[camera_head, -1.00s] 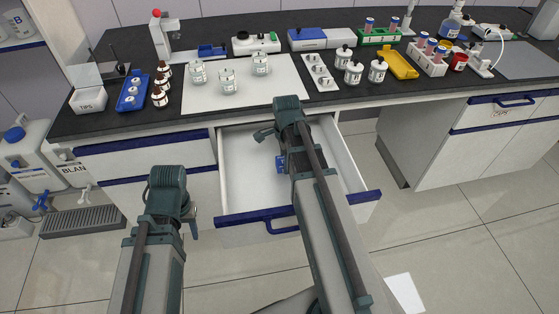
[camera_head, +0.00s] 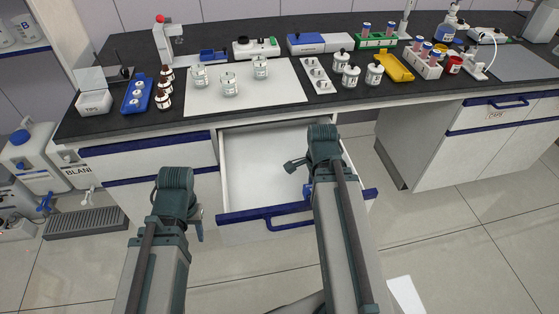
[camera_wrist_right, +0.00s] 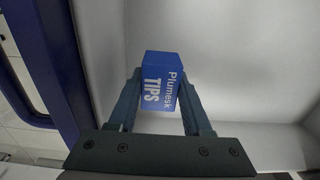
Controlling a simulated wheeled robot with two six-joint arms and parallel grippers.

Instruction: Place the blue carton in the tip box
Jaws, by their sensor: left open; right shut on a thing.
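The blue carton, lettered "Plumesk TIPS", (camera_wrist_right: 161,82) is between the two fingers of my right gripper (camera_wrist_right: 160,98) in the right wrist view. A small blue part of the carton (camera_head: 307,191) shows beside my right arm in the head view, over the front of the open drawer; the arm hides most of it. The tip box (camera_head: 95,101) is white, marked "TIPS", with its lid raised, at the left end of the counter. My left gripper (camera_head: 198,232) is in front of the cabinet, left of the drawer; its fingers barely show. It is open, away from the tip box.
The drawer (camera_head: 253,165) is pulled out, and its visible floor is bare. A blue rack (camera_head: 138,96) and brown bottles (camera_head: 163,99) stand right of the tip box. A white mat (camera_head: 205,101) bears several jars. A waste container (camera_head: 35,160) stands on the floor at left.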

